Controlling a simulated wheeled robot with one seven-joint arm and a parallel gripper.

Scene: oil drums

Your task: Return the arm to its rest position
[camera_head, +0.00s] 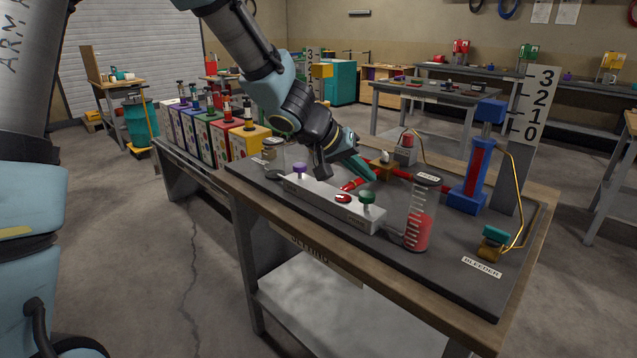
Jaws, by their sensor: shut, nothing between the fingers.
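My arm (297,105) reaches from the upper left out over the workbench (290,232). My gripper (370,178) is at its end, low over the dark bench top. It is shut with nothing seen held. Its teal fingers point down to the right, close to a red handle (353,185) and a red pipe (397,173). I cannot tell whether the fingers touch either one. A grey block (322,200) with a purple knob (299,170) and a green knob (367,197) lies in front of the gripper.
A clear cylinder with red liquid (418,230) stands right of the gripper. Beyond it are a blue post (470,188) and a number scale (530,105). Open floor (150,260) lies left of the bench.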

